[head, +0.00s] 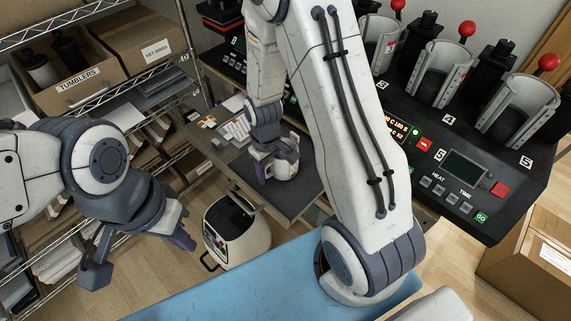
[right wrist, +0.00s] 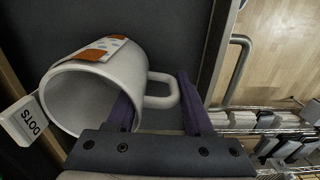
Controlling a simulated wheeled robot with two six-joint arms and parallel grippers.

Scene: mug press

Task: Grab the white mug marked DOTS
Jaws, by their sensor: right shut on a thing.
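The white mug (right wrist: 110,75) lies in front of my right gripper (right wrist: 160,112) in the right wrist view, its open mouth toward the lower left. An orange-and-white patch is on its side. A small white tag reading DOTS (right wrist: 28,122) is beside its rim. One finger of my right gripper is at the mug's mouth and the other is past its handle, so the jaws are shut on the mug. In the head view the mug (head: 286,165) is at the right gripper (head: 276,160), over a dark tray surface. My left gripper (head: 138,256) is open and empty at the left.
A black press console (head: 455,150) with several mug stations stands at the right. A wire shelf (head: 150,75) with boxes, one marked TUMBLERS (head: 75,75), is at the left. A white-and-black appliance (head: 238,232) is below the tray (head: 295,205). A blue surface (head: 260,290) lies in front.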

